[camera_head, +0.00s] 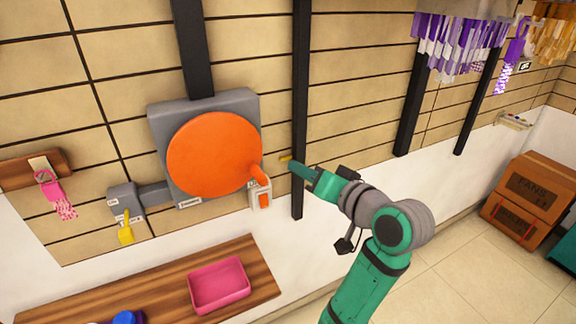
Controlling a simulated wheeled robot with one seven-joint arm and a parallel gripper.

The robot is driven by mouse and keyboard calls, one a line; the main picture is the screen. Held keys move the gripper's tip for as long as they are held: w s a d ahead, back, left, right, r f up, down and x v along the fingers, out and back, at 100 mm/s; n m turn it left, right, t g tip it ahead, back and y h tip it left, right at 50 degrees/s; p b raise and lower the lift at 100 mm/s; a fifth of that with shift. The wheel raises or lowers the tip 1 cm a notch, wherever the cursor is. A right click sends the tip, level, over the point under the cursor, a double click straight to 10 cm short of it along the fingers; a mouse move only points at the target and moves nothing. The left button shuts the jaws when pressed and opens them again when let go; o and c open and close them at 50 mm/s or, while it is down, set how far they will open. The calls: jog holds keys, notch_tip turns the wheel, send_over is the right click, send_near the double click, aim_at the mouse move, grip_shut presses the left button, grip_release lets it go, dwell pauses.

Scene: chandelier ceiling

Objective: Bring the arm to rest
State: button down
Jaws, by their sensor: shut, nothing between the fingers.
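My green and grey arm reaches up from the bottom of the head view toward the wall. My gripper (292,164) is at its end, shut and empty. It is in front of the tan wall, just right of a large orange disc (214,154) on a grey wall box (160,118). A small yellow piece (286,158) shows at the fingertips; I cannot tell what it is part of. The gripper looks close to a black vertical post (300,90), but I cannot tell whether they touch.
A wooden shelf (160,290) holds a pink tray (219,285). Purple and white strips (455,45) hang at upper right. Cardboard boxes (527,200) stand at right. The tiled floor (440,285) right of my arm is clear.

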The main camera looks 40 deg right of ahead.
jog(key=shift+s+a+r, duration=0.1)
jog(key=shift+s+r, duration=0.05)
jog(key=shift+s, duration=0.4)
jog(key=shift+s+a+r, duration=0.1)
jog(key=shift+s, duration=0.45)
jog(key=w+a+f+h, duration=0.1)
jog(key=a+f, duration=0.3)
jog(key=f, duration=0.4)
jog(key=w+a+f+m+g, duration=0.1)
jog(key=w+a+f, duration=0.15)
jog(key=f, duration=0.65)
jog(key=w+a+f+h, duration=0.1)
jog(key=a+f, duration=0.3)
jog(key=f, duration=0.4)
jog(key=s+a+f+n, duration=0.1)
jog(key=s+a+f, duration=0.3)
jog(key=a+f, duration=0.4)
jog(key=s+a+f+n, duration=0.3)
jog(key=s+a+f, duration=0.4)
jog(key=s+a, duration=0.3)
jog(key=s+a+r+n+y, duration=0.1)
jog(key=s+a+n, duration=0.2)
jog(key=s, duration=0.5)
jog(key=s+a+r+n+y, duration=0.1)
jog(key=s+a+n+y, duration=0.1)
jog(key=s+a, duration=0.3)
jog(key=s, duration=0.3)
jog(key=shift+s+a+r+n, duration=0.3)
jog(key=shift+r+n, duration=0.05)
jog(key=shift+n, duration=0.05)
